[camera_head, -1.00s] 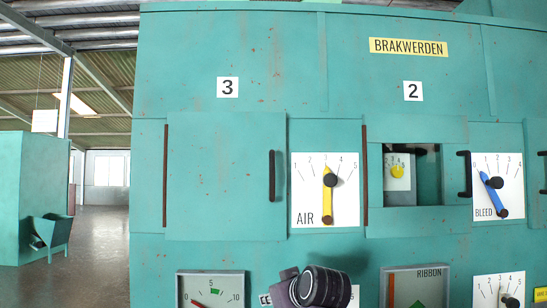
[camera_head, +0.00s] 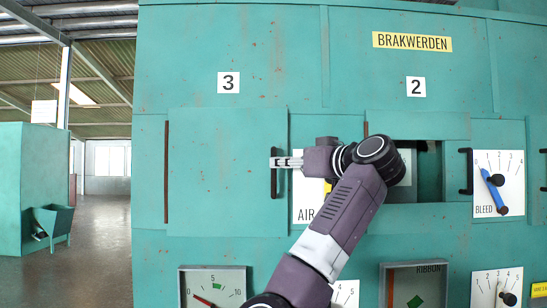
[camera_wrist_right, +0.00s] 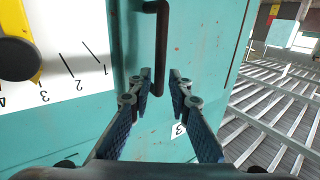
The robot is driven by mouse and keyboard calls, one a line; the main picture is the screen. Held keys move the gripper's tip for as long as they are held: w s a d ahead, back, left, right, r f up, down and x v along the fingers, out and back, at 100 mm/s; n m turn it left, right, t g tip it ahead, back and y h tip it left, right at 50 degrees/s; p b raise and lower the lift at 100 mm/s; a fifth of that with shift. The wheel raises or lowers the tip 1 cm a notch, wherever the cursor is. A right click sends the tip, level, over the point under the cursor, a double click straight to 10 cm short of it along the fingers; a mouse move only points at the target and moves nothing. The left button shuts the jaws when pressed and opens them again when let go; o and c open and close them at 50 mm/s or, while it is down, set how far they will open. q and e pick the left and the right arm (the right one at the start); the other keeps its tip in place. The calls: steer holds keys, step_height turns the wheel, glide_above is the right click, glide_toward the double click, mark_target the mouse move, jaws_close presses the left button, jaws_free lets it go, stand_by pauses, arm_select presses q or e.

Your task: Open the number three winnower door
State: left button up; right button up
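The number three door (camera_head: 220,175) is a flat teal panel below the "3" label (camera_head: 228,82), and it looks shut. Its dark vertical bar handle (camera_head: 274,186) is on the right edge, and a dark strip runs along its left side. My right gripper (camera_head: 276,162) is at the upper part of this handle, with its arm coming up from below. In the right wrist view, the gripper (camera_wrist_right: 160,77) is open, its two fingers either side of the handle (camera_wrist_right: 162,40), with gaps visible. Contact cannot be told. My left gripper is not in view.
The "AIR" dial (camera_head: 303,205) is right of the door, partly behind my right arm. The number two opening (camera_head: 429,170) shows a dark interior. Gauges (camera_head: 213,288) sit below. Open floor (camera_head: 100,240) lies at the left.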

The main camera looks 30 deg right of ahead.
mark_target(274, 192)
steer(key=w+p, duration=0.1)
steer(key=w, duration=0.1)
steer(key=w+p, duration=0.1)
steer(key=shift+w+a+r, duration=0.1)
steer(key=shift+w+r, duration=0.1)
steer(key=shift+w, duration=0.2)
steer(key=shift+w+f, duration=0.15)
steer(key=shift+w, duration=0.25)
jaws_close()
